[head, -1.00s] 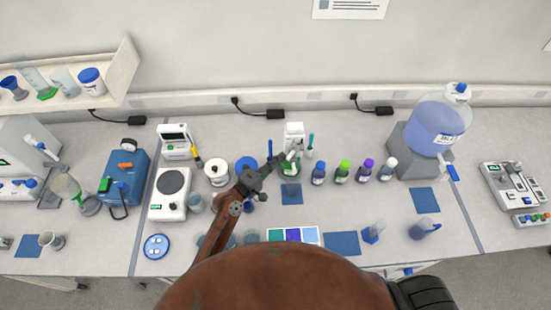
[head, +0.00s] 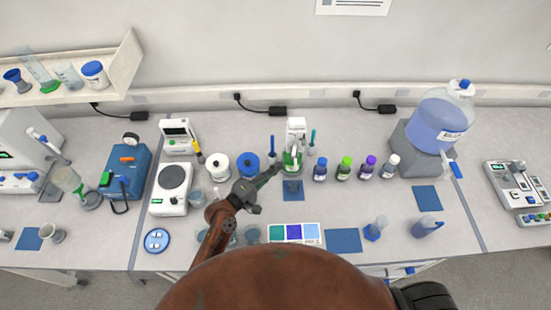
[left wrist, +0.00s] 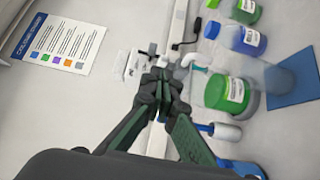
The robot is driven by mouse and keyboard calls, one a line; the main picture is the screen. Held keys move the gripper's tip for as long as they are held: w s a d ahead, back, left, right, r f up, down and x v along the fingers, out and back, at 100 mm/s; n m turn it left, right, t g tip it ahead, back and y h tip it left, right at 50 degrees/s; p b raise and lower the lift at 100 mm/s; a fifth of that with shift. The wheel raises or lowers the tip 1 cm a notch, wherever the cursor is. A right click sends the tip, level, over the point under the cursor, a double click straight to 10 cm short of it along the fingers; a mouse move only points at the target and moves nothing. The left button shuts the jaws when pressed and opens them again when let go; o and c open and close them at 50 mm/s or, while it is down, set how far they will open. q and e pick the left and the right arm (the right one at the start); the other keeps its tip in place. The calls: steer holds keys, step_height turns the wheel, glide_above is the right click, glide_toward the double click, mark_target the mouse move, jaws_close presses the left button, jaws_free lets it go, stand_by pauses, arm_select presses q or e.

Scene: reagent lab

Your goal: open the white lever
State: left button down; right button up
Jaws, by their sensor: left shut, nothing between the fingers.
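A bottle of green liquid (head: 291,161) stands at the middle of the bench with a white fitting (head: 295,143) on top. This fitting looks like the white lever, but its exact position is too small to tell. In the left wrist view a bent white piece (left wrist: 190,59) shows just beyond the fingertips, near the green bottle (left wrist: 230,93). My left gripper (head: 277,170) is shut and empty, just left of the green bottle. In the left wrist view its dark fingers (left wrist: 160,80) hide part of what lies behind; contact with the white piece cannot be told. My right gripper is out of view.
Several small capped bottles (head: 345,168) stand to the right of the green bottle. A blue mat (head: 293,190) lies in front. A large blue carboy (head: 438,122) stands farther right.

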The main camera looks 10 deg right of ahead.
arm_select(q)
steer(key=shift+s, duration=2.05)
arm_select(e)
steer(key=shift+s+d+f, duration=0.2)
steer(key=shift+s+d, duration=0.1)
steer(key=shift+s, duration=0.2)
